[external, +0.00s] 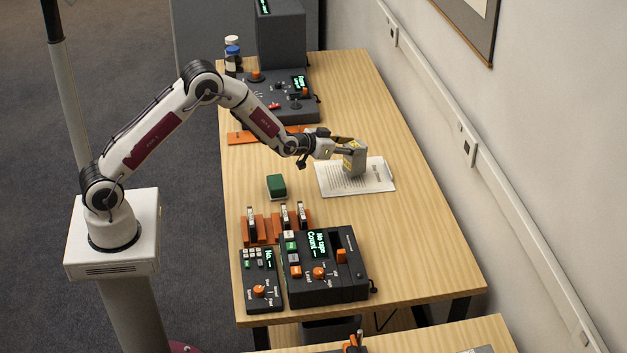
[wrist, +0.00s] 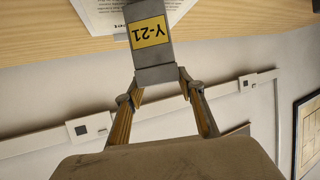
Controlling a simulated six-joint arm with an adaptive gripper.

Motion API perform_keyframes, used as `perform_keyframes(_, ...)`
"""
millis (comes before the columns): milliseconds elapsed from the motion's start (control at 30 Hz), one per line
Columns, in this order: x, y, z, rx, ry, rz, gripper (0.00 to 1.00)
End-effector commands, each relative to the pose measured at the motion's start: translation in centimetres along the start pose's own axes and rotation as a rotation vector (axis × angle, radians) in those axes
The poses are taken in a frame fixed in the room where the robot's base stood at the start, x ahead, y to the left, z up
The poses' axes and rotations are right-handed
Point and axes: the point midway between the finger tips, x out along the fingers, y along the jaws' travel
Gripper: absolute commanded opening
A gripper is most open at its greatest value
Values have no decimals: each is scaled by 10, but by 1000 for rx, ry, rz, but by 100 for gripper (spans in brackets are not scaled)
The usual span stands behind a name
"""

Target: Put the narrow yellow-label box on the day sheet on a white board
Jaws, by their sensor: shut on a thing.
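A narrow grey box (external: 354,161) with a yellow label is in my gripper (external: 345,149), over the day sheet. In the wrist view the box (wrist: 152,53) shows its yellow label, which reads Y-21 and appears upside down. My gripper (wrist: 160,84) is shut on the box, with one finger on each side. The day sheet on its white board (external: 376,178) lies flat on the table under and around the box, and part of it shows in the wrist view (wrist: 100,14). I cannot tell whether the box's bottom touches the sheet.
A green block (external: 276,186) lies left of the sheet. An orange rack (external: 262,229) with several narrow pieces and dark control devices (external: 325,265) stand nearer the front. A larger dark machine (external: 285,95) and bottles (external: 232,57) stand at the back. The table right of the sheet is clear.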

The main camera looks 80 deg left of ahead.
Motion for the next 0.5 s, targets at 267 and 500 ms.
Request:
perform_keyframes(267, 6, 0, 13, 1, 2, 1, 0)
perform_keyframes(500, 6, 0, 13, 1, 3, 0, 0)
